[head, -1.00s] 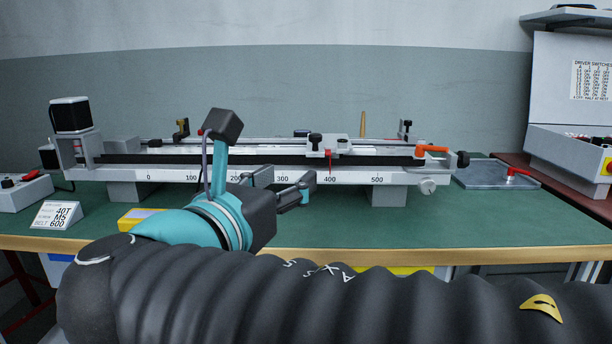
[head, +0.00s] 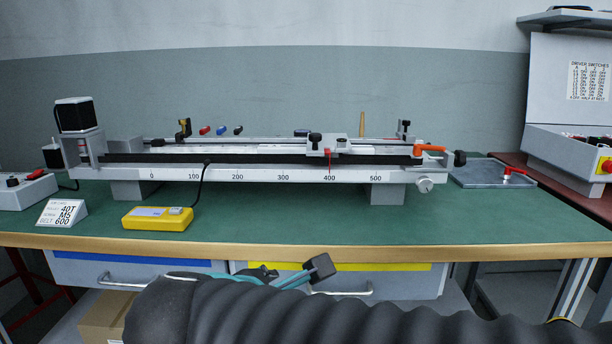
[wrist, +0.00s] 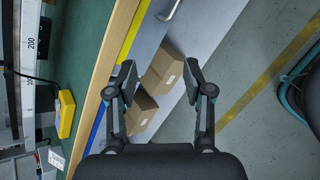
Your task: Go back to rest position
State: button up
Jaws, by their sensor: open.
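My gripper (wrist: 158,85) is open and empty in the wrist view, its two fingers spread apart. It hangs in front of the bench, with the drawer fronts, cardboard boxes and floor beyond it. In the head view my arm lies low across the bottom, below the bench's front edge; the gripper's fingers are mostly hidden there. The gantry rail (head: 255,174) with its scale stands on the green bench top, and its carriage (head: 326,146) has a red pointer near 400. My gripper is clear of the gantry.
The bench's wooden front edge (head: 480,256) runs above drawers (head: 400,283). A yellow meter (head: 157,218) and a label stand (head: 62,214) sit front left. Cardboard boxes (wrist: 160,75) lie below. A grey plate (head: 490,173) with a red handle is right. The front middle of the bench is clear.

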jog(key=s+d+f+m+g+y+p, duration=0.1)
jog(key=s+d+f+m+g+y, duration=0.15)
jog(key=d+f+m, duration=0.4)
jog(key=s+d+f+m+g+y+p, duration=0.1)
jog(key=s+d+f+m+g, duration=0.15)
jog(key=m, duration=0.65)
jog(key=s+d+r+m+p, duration=0.1)
jog(key=d+m+p, duration=0.1)
jog(key=d+m, duration=0.5)
jog(key=d, duration=0.4)
jog(key=shift+s+r+h, duration=0.3)
jog(key=shift+r+h, duration=0.05)
jog(key=shift+r, duration=0.05)
